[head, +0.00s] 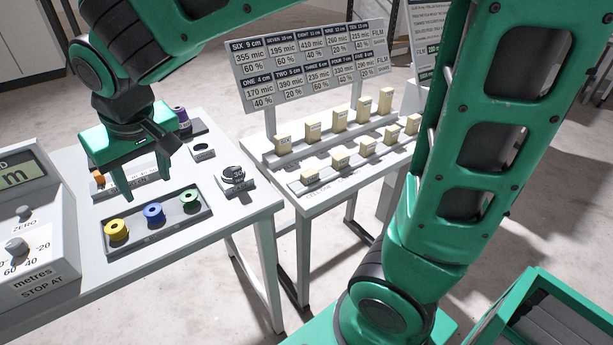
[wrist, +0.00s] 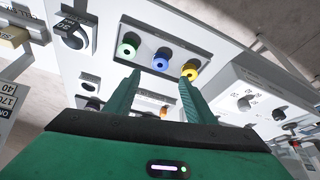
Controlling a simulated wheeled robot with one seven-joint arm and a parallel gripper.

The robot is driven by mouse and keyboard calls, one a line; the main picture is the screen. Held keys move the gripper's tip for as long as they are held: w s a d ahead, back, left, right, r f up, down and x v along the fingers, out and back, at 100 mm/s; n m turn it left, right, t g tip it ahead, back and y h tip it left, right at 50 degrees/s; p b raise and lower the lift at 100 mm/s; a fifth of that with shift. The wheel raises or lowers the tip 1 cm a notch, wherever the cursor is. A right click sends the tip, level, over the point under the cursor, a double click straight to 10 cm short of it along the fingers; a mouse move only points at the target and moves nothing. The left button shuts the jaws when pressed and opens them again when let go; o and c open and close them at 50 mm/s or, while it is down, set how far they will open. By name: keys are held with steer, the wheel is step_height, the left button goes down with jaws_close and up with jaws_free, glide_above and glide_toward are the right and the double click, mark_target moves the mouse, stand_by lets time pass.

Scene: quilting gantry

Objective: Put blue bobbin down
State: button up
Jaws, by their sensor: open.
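The blue bobbin (head: 154,213) stands in a grey tray (head: 173,219) on the white table, between a yellow bobbin (head: 116,230) and a green bobbin (head: 190,202). My gripper (head: 147,188) is open and empty above and behind the tray, with its fingers pointing down, apart from the blue bobbin. In the wrist view, the blue bobbin (wrist: 161,59) shows beyond and between the fingertips of my gripper (wrist: 159,75). The green bobbin (wrist: 129,44) and yellow bobbin (wrist: 191,69) flank it there.
An orange bobbin (head: 98,178) and a purple bobbin (head: 181,117) sit farther back, partly hidden by my gripper. A meter box (head: 32,225) stands at the left. A black round fitting (head: 233,174) is right of the tray. A second table (head: 340,185) holds several cream blocks.

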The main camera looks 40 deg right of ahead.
steer(key=s+d+f+m+g+h, duration=0.1)
steer(key=s+d+m, duration=0.15)
steer(key=d, duration=1.05)
steer(key=s+d+f+m+g+h, duration=0.15)
steer(key=s+d, duration=0.25)
steer(key=d, duration=0.8)
steer(key=s+d+f+m+g+y, duration=0.1)
steer(key=s+d+m, duration=0.1)
steer(key=s+d, duration=0.3)
steer(key=s+d+f+m, duration=0.2)
steer(key=s+d, duration=0.4)
steer(key=s, duration=0.5)
steer(key=shift+s+f+m+g+y, duration=0.2)
steer(key=shift+s+m+g+y, duration=0.15)
steer(key=shift+m, duration=0.15)
steer(key=shift+d, duration=0.1)
